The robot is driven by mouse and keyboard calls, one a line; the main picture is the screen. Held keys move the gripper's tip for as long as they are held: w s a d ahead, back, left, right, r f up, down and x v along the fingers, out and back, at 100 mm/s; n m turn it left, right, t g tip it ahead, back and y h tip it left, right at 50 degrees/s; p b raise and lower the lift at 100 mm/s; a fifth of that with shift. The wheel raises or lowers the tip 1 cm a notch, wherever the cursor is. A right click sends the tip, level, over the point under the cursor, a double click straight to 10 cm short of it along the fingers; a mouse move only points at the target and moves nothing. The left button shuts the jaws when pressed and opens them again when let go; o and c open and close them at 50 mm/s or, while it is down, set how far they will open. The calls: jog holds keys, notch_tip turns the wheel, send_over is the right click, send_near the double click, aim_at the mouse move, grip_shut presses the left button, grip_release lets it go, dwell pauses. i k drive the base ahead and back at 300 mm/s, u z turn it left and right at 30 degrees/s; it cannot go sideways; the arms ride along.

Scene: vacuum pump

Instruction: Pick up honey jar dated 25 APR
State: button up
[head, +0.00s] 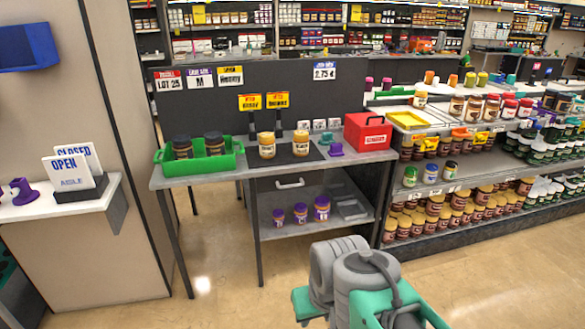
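Two amber jars with yellow-orange lids stand upright on a dark mat on the grey table, a left jar (267,145) and a right jar (301,143). Their labels are too small to read, so I cannot tell which is dated 25 APR. Two dark jars, a left one (182,147) and a right one (214,144), stand in a green tray (165,170) at the table's left. My grey and teal arm parts show at the bottom; my gripper cannot be made out.
A red box (368,132) and a small purple object (336,149) are at the table's right. Purple-lidded jars (300,213) stand on the lower shelf (290,230). Stocked shelves adjoin on the right. A counter (60,207) stands left. Floor (215,275) before the table is clear.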

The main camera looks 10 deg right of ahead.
aim_at(301, 137)
jog(key=z, duration=0.9)
jog(key=i, duration=1.05)
jog(key=u, duration=0.9)
